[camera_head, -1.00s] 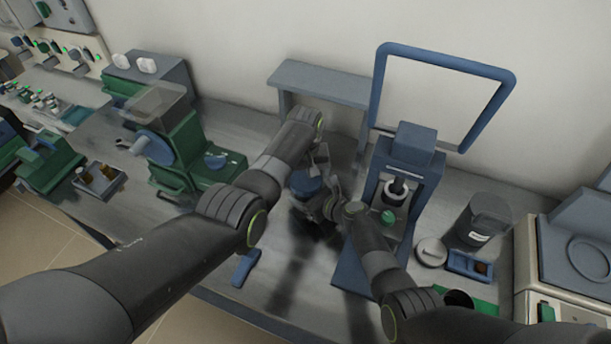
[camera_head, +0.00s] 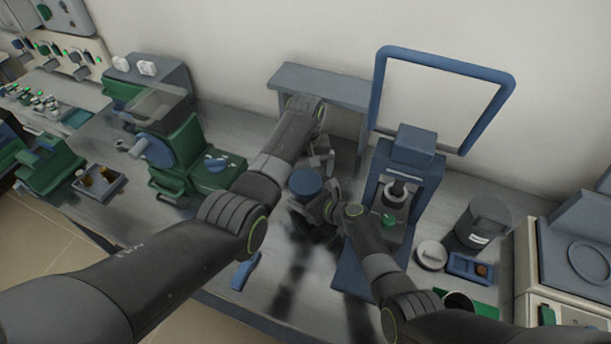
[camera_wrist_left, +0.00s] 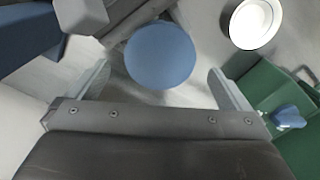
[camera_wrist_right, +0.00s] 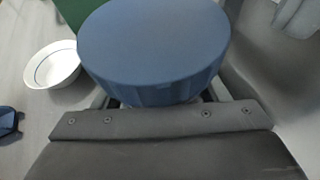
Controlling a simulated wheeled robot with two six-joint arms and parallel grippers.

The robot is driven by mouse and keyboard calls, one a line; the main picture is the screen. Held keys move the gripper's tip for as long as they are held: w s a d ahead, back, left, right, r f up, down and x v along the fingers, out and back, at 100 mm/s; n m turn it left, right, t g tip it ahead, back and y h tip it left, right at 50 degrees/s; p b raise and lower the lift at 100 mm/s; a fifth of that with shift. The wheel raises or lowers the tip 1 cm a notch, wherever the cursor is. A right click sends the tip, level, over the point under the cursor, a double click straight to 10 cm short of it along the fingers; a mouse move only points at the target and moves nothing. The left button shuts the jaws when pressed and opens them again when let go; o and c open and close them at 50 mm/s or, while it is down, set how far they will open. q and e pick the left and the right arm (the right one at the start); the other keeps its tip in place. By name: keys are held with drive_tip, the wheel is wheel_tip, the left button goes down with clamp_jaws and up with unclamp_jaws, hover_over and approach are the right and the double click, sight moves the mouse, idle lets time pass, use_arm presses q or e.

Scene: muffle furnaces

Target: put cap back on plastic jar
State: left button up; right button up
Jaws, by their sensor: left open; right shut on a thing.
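The round blue cap (camera_head: 306,181) lies flat between my two grippers in the head view. My left gripper (camera_head: 318,160) is open; in the left wrist view the cap (camera_wrist_left: 160,53) shows between its two spread fingers (camera_wrist_left: 159,75), with gaps on both sides. My right gripper (camera_head: 328,207) is shut beneath the cap's edge. In the right wrist view the cap (camera_wrist_right: 153,45) fills the top middle, its ribbed side facing me and hiding the fingertips. The jar body is hidden under the cap, so I cannot tell how the cap sits on it.
A blue press frame (camera_head: 408,165) stands close right of my right gripper. A green machine (camera_head: 190,150) stands to the left and a grey shelf (camera_head: 320,85) behind. A dark canister (camera_head: 483,222) and a white round dish (camera_head: 431,254) are at the right.

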sight(305, 181)
use_arm(q)
drive_tip(key=shift+r, duration=0.25)
drive_tip(key=shift+r+n, duration=0.4)
drive_tip(key=shift+r, duration=0.05)
drive_tip(key=shift+r+n, duration=1.3)
drive_tip(key=shift+f, duration=4)
